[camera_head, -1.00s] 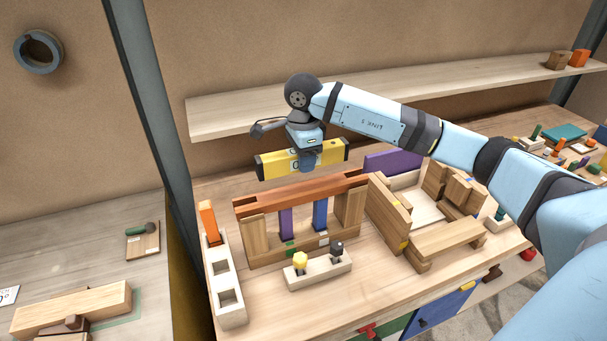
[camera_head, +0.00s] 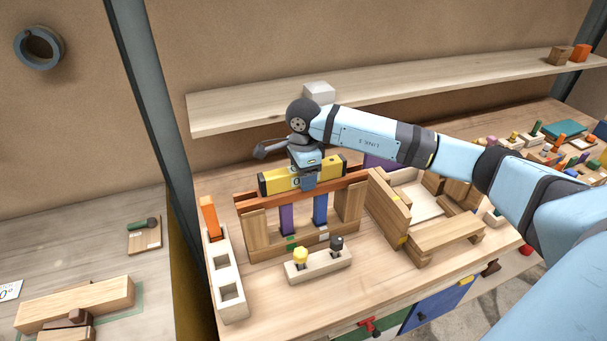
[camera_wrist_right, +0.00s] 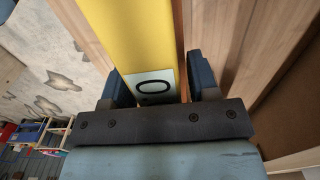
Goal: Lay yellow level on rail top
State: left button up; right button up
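The yellow level (camera_head: 277,181) with black ends is held level, along the reddish-brown top rail (camera_head: 246,203) of the wooden frame. It looks to be on or just above the rail; I cannot tell whether it touches. My right gripper (camera_head: 308,183) comes down from above with its fingers on both sides of the level's middle. In the right wrist view the level (camera_wrist_right: 130,35) runs between the two dark fingers (camera_wrist_right: 152,88), and a white label with a dark ring shows. My left gripper is not in view.
Purple (camera_head: 287,220) and blue (camera_head: 320,208) posts stand under the rail. A block with yellow and black knobs (camera_head: 318,267) is in front. A pale holed rack (camera_head: 229,290) stands left, a wooden box (camera_head: 390,210) right. A long shelf (camera_head: 230,112) runs behind.

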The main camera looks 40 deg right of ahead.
jog(key=shift+o, duration=0.3)
jog(key=shift+r, duration=0.4)
notch_tip(320, 180, up, 11)
jog(key=shift+f+b, duration=0.15)
jog(key=shift+b, duration=1.1)
jog(key=shift+r, duration=0.45)
